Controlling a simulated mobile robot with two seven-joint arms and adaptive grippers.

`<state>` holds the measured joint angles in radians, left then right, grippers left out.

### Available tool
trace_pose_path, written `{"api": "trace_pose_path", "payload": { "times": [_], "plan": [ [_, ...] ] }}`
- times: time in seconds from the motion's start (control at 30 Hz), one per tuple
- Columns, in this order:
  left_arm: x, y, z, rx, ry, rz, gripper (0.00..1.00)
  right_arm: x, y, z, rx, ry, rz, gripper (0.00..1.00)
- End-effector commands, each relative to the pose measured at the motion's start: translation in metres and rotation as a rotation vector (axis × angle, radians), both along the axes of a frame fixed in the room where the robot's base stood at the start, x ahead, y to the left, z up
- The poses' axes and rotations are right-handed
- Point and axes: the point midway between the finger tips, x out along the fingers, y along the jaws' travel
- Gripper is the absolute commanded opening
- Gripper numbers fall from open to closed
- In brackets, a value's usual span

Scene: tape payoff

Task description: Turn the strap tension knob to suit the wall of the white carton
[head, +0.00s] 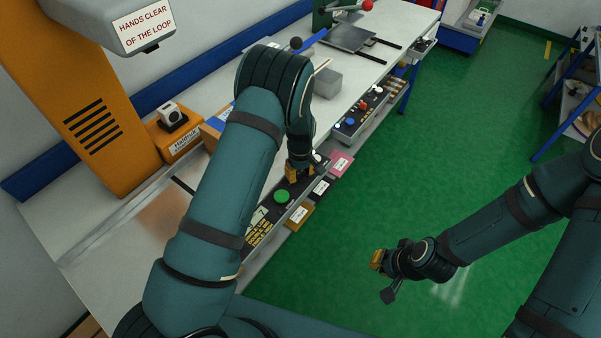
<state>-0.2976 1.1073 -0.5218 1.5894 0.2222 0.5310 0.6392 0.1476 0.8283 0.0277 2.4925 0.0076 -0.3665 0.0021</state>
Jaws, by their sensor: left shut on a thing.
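My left gripper (299,170) is down at a dark control panel (270,211) on the front edge of the bench. It is shut on a small part there, which looks like the strap tension knob. The fingers and wrist hide the knob, so its setting cannot be read. A green round button (282,196) sits just nearer than the gripper. My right gripper (381,277) hangs over the green floor, empty, with its fingers apart. No white carton can be made out for certain; a pale grey block (324,82) stands on the bench behind my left wrist.
Pink (341,163), black and orange label tags hang along the panel's front edge. A second panel (362,112) with coloured knobs is farther along. An orange machine column (80,90) and a small orange unit (176,140) stand at left. Floor at right is clear up to a blue-framed rack.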

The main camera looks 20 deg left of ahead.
Motion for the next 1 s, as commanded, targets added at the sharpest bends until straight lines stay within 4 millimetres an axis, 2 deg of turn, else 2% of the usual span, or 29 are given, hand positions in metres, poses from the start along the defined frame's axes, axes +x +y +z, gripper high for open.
{"api": "trace_pose_path", "payload": {
  "times": [0.6, 1.0],
  "plan": [
    [0.0, 0.0, -0.001, -0.001, -0.001, -0.454, 0.05, 0.001, 0.001, -0.032, -0.006, 0.001, -0.001, 0.0],
    [0.0, 0.0, -0.001, -0.001, 0.0, -0.689, 0.05, 0.001, 0.002, -0.044, -0.008, 0.002, -0.001, 0.0]
  ]
}}
